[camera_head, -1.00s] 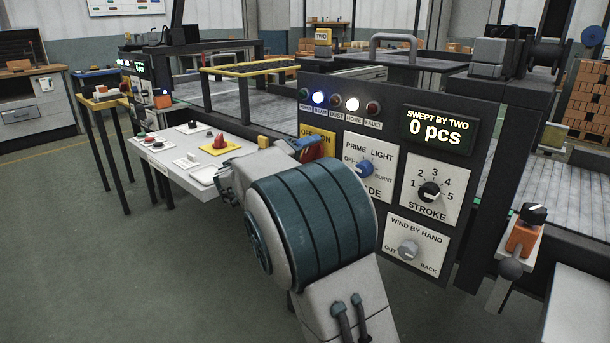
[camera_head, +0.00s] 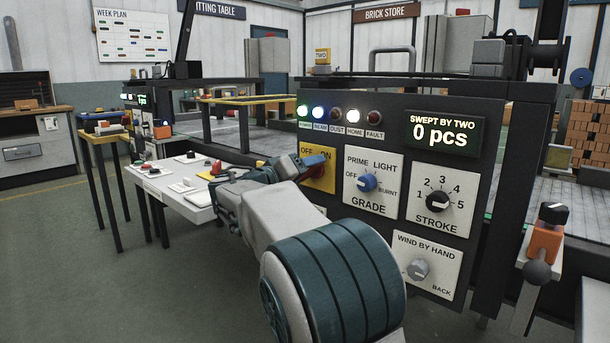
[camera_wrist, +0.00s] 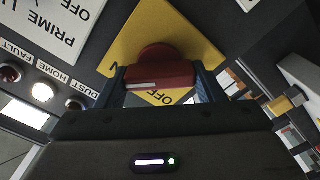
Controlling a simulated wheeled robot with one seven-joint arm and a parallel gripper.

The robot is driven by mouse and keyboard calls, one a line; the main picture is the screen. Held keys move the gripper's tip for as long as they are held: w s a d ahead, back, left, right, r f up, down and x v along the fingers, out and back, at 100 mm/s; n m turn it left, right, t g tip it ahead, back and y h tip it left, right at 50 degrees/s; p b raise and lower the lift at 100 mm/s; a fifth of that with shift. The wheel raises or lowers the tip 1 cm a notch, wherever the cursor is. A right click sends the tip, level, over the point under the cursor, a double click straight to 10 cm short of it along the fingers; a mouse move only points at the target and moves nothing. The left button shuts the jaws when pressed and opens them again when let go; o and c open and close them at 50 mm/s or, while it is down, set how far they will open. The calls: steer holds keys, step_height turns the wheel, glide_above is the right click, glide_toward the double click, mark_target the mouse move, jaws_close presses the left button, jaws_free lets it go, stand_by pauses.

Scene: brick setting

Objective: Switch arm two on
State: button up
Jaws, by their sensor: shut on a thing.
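The yellow OFF/ON plate (camera_head: 325,183) is on the dark control panel (camera_head: 390,105) with the SWEPT BY TWO display (camera_head: 442,133), which reads 0 pcs. In the wrist view the plate (camera_wrist: 196,38) carries a red rotary switch (camera_wrist: 160,72) with a white mark on its handle. My gripper (camera_wrist: 161,88) has one finger on each side of the red handle and is shut on it. In the head view my gripper (camera_head: 309,166) covers most of the switch. The green power lamp (camera_head: 303,110) is lit, as are the beam lamp (camera_head: 319,112) and home lamp (camera_head: 354,115).
The blue GRADE knob (camera_head: 368,182), STROKE knob (camera_head: 437,202) and wind-by-hand knob (camera_head: 418,269) are close by on the same panel. A white table (camera_head: 190,207) with small controls stands to the left. An orange lever unit (camera_head: 545,242) is at the right.

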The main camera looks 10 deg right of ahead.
steer(key=shift+f, duration=0.1)
steer(key=o, duration=1)
steer(key=p+v, duration=0.2)
steer(key=v, duration=1.2)
steer(key=shift+p, duration=0.4)
steer(key=s+d+r+n+g+y+p, duration=0.1)
steer(key=s+d+r+g+y+p, duration=0.2)
steer(key=s+d+p, duration=0.4)
steer(key=s+d+r+n+g+y+p, duration=0.1)
steer(key=s+d+g+y+p, duration=0.25)
steer(key=s+d+p, duration=0.5)
steer(key=s+a+r+y+p, duration=0.1)
steer(key=s+r+y+p, duration=0.1)
steer(key=s+p, duration=0.2)
steer(key=s+a+r+g+y+p, duration=0.1)
steer(key=s+a+r+y+p, duration=0.1)
steer(key=p, duration=0.6)
steer(key=s+a+r+y+p, duration=0.1)
steer(key=s+r+y+p, duration=0.1)
steer(key=s+y+p, duration=0.2)
steer(key=shift+s+a+r+p, duration=0.1)
steer(key=shift+s+r+p, duration=0.05)
steer(key=shift+s+p, duration=0.6)
steer(key=shift+s+a+r+p, duration=0.1)
steer(key=shift+s+r+p, duration=0.1)
steer(key=shift+s+p, duration=0.5)
